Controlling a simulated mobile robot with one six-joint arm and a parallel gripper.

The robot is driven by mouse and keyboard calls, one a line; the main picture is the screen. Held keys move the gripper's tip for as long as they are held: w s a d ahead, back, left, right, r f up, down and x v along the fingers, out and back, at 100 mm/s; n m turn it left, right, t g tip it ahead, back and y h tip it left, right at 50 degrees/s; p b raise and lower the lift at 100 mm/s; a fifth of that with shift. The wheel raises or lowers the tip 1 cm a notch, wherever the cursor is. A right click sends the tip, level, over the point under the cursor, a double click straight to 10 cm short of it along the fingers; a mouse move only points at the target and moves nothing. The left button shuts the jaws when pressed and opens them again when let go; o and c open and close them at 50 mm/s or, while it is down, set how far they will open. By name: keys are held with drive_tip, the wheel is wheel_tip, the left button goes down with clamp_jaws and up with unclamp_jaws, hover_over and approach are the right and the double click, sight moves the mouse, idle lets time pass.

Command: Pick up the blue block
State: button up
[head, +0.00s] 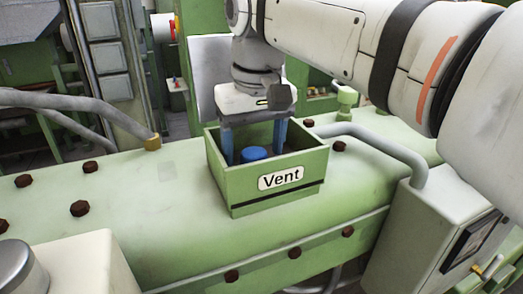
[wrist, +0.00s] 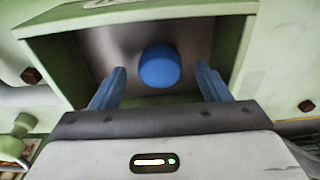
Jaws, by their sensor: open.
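The blue block (head: 255,154) is a short, round piece inside the green box labelled "Vent" (head: 240,196). In the head view only its top shows above the box's front wall. It also shows in the wrist view (wrist: 160,66), near the middle of the box's inside. My gripper (head: 253,152) points down into the box with its two blue fingers apart. One finger is on each side of the block, and gaps show between block and fingers. In the wrist view the gripper (wrist: 162,80) is open and empty, with the block between and slightly beyond the fingertips.
The box walls stand close around my fingers. The box sits on a large green machine casing (head: 150,200) with several dark bolts. A grey pipe (head: 375,145) curves past the right of the box, and another pipe with a brass end (head: 152,143) lies to the left.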

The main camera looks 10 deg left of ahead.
drive_tip(key=shift+f, duration=0.7)
drive_tip(key=shift+c, duration=0.3)
drive_tip(key=shift+s, duration=0.1)
drive_tip(key=c, duration=1)
drive_tip(key=shift+r, duration=0.15)
